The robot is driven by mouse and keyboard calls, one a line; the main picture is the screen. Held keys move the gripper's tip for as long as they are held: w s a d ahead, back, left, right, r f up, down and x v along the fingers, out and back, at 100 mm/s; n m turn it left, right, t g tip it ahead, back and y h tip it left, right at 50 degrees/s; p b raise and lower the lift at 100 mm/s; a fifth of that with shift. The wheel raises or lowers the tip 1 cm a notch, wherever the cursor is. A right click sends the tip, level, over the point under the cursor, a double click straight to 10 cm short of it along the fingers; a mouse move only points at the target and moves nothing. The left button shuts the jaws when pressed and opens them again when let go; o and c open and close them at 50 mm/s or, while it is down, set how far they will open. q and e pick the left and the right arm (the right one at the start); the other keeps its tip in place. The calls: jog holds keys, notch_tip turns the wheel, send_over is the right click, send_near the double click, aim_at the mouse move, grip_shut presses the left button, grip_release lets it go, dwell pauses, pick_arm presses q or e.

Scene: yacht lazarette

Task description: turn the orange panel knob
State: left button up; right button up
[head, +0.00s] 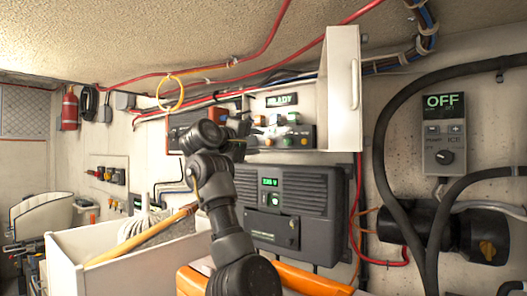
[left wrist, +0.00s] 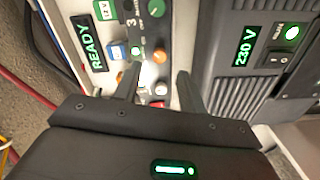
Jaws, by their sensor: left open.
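The orange knob (left wrist: 158,57) shows in the left wrist view on a grey control panel, just beyond the gap between my fingertips. I cannot tell whether the fingers touch it. My left gripper (left wrist: 158,74) is open, with one finger on each side of that gap. In the head view my left gripper (head: 250,129) is at the left side of the panel, below the READY display (head: 282,100), and its arm hides part of the wall. The knob is too small to make out surely there. My right gripper is not in view.
A green knob (left wrist: 155,8) and a blue switch (left wrist: 117,50) are close to the orange knob. An open white cabinet door (head: 342,88) juts out right of the panel. A dark 230 V unit (head: 318,205) is below. A white bin (head: 75,262) stands at left.

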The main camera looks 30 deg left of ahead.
pick_arm(q)
jog(key=s, duration=0.1)
jog(key=s+b, duration=0.1)
jog(key=s, duration=0.3)
jog(key=shift+s+a+b, duration=0.15)
jog(key=shift+a+b, duration=0.2)
jog(key=shift+b, duration=0.05)
